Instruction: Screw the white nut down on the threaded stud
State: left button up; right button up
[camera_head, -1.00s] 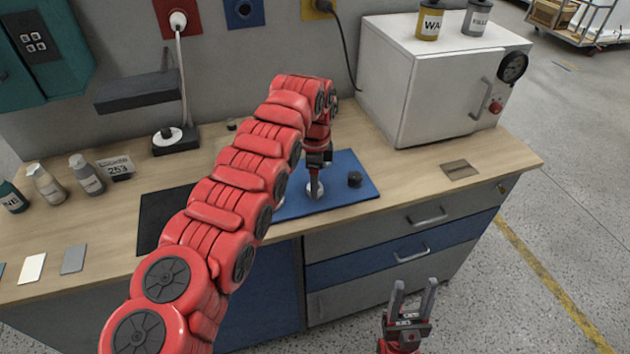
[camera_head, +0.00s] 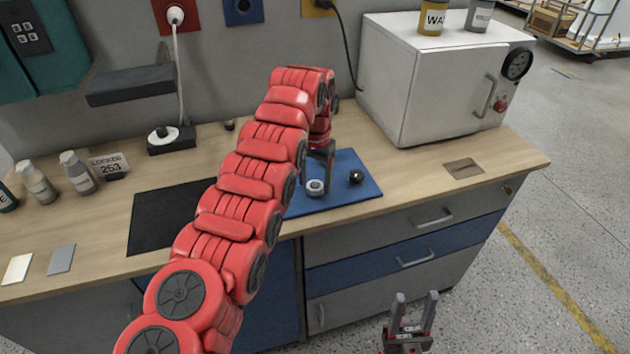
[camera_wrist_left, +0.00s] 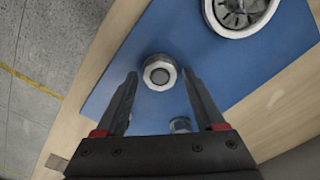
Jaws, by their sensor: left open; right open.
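The white nut (camera_head: 315,187) sits on the blue mat (camera_head: 338,200) in the head view. In the left wrist view the nut (camera_wrist_left: 160,72) is a pale hex ring around the grey round end of the stud (camera_wrist_left: 160,76). My left gripper (camera_head: 322,160) is just above the nut, pointing down. In the left wrist view its open fingers (camera_wrist_left: 158,80) stand on either side of the nut, apart from it. How far the nut is down the stud I cannot tell. My right gripper (camera_head: 414,305) is open and empty, in front of the drawers.
A small dark knob-like part (camera_head: 356,177) stands right of the nut. A larger pale ring with a dark slotted centre (camera_wrist_left: 240,12) shows in the left wrist view. A white oven-like box (camera_head: 435,85) stands behind right. A black pad (camera_head: 160,220) lies left.

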pick_arm(q)
grip_shut()
jog(key=m+p, duration=0.1)
jog(key=m, duration=0.2)
jog(key=shift+r+m+p, duration=0.15)
jog(key=shift+m+p, duration=0.25)
jog(key=m+p, duration=0.2)
jog(key=m, duration=0.2)
jog(key=m+p, duration=0.1)
jog(key=m, duration=0.2)
jog(key=shift+m, duration=1.2)
jog(key=shift+o, duration=0.6)
grip_release()
jog(key=shift+c, duration=0.8)
jog(key=shift+f, duration=0.2)
